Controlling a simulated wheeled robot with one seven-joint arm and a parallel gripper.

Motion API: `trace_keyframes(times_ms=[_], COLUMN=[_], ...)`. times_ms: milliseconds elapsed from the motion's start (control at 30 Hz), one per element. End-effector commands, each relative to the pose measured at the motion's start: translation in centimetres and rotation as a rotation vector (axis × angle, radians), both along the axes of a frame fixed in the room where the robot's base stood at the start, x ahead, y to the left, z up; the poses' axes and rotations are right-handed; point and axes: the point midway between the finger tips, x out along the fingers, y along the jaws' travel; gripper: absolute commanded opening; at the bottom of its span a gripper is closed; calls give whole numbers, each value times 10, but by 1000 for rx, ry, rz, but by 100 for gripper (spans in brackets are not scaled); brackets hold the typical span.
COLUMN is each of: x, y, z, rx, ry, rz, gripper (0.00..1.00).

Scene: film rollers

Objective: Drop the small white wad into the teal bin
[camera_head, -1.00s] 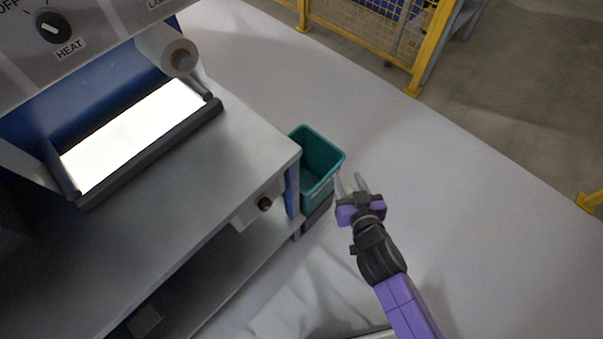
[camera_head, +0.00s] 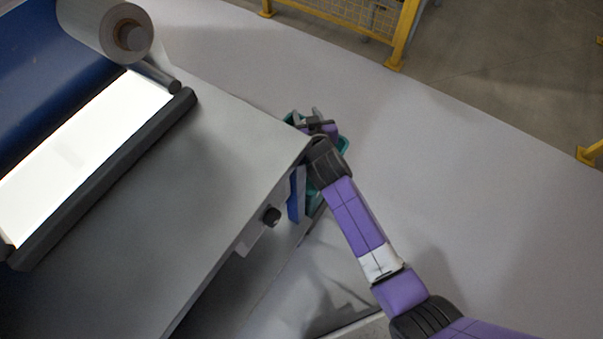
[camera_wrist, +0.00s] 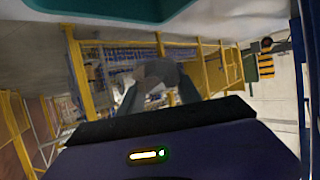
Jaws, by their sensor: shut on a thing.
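My gripper (camera_head: 307,113) is over the teal bin (camera_head: 345,147) in the head view, and my arm and the table corner hide most of the bin. In the wrist view my gripper (camera_wrist: 160,90) is shut on the small white wad (camera_wrist: 157,73), which looks pale grey in shade between the fingertips. The teal bin (camera_wrist: 75,10) fills the top edge of the wrist view, close to the gripper. The wad cannot be made out in the head view.
The grey machine table (camera_head: 215,160) stands left of my arm, its corner close beside the bin. It carries a bright panel (camera_head: 80,150) and a white roll (camera_head: 105,30). Yellow fencing (camera_head: 405,35) stands at the back. The floor right of my arm is clear.

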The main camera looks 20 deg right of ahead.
Motion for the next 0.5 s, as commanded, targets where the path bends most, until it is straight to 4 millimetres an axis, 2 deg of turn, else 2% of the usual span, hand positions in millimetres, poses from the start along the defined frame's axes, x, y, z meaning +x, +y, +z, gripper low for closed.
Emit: trace_keyframes(times_ms=[500], x=[0], y=[0], z=[-52], rx=[0], ry=[0], rz=[0], gripper=[2])
